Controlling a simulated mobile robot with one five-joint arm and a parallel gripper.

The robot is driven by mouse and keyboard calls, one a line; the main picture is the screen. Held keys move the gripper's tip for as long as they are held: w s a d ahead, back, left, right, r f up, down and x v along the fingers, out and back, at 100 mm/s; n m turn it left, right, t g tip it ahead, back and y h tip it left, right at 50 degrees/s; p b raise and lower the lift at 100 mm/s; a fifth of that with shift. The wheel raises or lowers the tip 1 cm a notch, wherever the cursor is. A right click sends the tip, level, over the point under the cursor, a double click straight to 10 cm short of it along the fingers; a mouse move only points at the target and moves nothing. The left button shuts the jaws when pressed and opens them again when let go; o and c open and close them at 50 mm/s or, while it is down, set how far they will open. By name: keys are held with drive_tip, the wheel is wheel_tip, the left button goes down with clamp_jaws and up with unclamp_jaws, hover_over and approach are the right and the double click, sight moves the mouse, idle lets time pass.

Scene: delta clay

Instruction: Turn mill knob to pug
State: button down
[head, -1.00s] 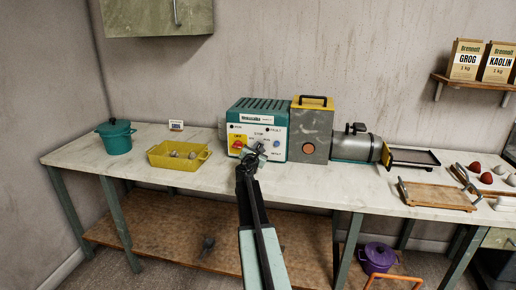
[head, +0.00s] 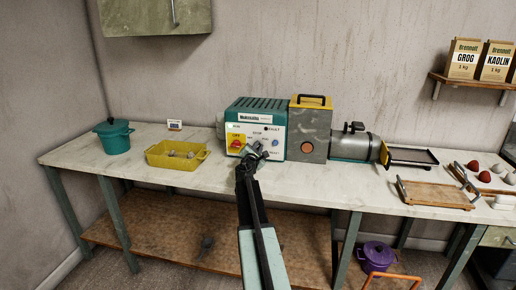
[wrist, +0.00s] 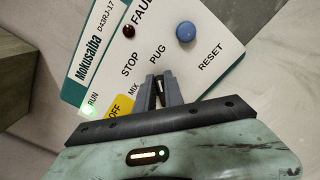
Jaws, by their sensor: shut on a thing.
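The mill's teal control box (head: 255,104) stands on the bench, with a white panel (wrist: 200,45) facing me. My gripper (head: 257,149) is at the lower middle of this panel. In the wrist view its fingers (wrist: 160,90) are shut on the mill knob, which they hide. The labels STOP, PUG and MIX lie around the fingertips; PUG is just beyond them. The exact knob direction cannot be seen. The RUN lamp (wrist: 88,111) glows green and the FAULT lamp (wrist: 129,31) is dark red. The blue RESET button (wrist: 186,32) is apart from the fingers.
A red switch on a yellow plate (head: 237,138) sits left of my gripper. The grey mill housing (head: 309,130) and barrel (head: 350,147) stand right of the box. A yellow tray (head: 176,159) and teal pot (head: 115,139) are left. The bench front (head: 330,176) is clear.

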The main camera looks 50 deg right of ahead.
drive_tip(key=c, duration=1.4)
unclamp_jaws()
drive_tip(key=shift+c, duration=0.2)
drive_tip(key=v, duration=0.7)
drive_tip(key=shift+s+a, duration=0.2)
drive_tip(key=shift+a, duration=0.15)
drive_tip(key=shift+w, duration=0.1)
